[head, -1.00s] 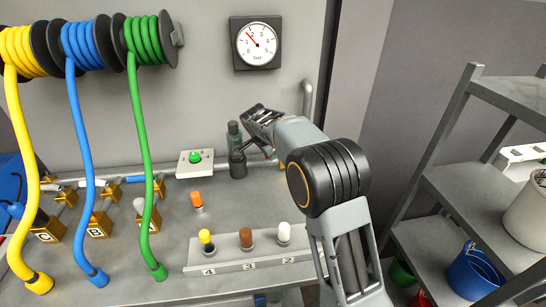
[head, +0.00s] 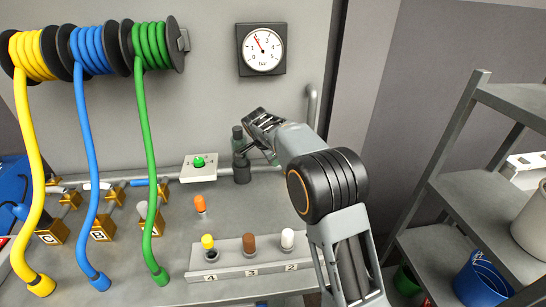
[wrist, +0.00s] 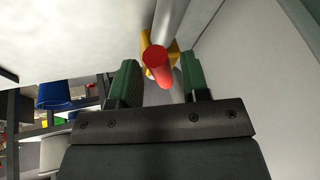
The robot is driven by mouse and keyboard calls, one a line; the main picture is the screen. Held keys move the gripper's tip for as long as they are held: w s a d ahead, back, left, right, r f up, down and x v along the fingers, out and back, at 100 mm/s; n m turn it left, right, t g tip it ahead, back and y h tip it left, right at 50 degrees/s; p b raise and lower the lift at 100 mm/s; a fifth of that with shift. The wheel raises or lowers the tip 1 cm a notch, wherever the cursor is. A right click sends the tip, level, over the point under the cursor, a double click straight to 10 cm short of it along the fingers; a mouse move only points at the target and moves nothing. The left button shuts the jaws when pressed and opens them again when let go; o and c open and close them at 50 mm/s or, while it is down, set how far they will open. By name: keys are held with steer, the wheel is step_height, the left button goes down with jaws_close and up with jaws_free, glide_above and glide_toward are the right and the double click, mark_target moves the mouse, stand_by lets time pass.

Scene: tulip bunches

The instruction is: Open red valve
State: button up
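In the wrist view the red valve (wrist: 157,66) shows as a round red end in front of a yellow body (wrist: 150,43) on a grey pipe (wrist: 170,20). My gripper (wrist: 160,80) is open, with one green-padded finger on each side of the red end. The red end appears between the fingertips and apart from both pads; whether it is at their depth I cannot tell. The red valve is hidden there behind my arm.
A pressure gauge (head: 261,49) hangs on the wall. A white box with a green knob (head: 198,163) and a numbered block (head: 250,267) with coloured pegs are on the bench. Yellow, blue and green hoses (head: 148,150) hang at left. A shelf (head: 480,205) stands at right.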

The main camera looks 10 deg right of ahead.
steer(key=shift+o, duration=0.4)
steer(key=shift+r, duration=0.1)
steer(key=v, duration=1.3)
steer(key=shift+s+r, duration=0.2)
steer(key=shift+r, duration=0.05)
steer(key=shift+a, duration=0.15)
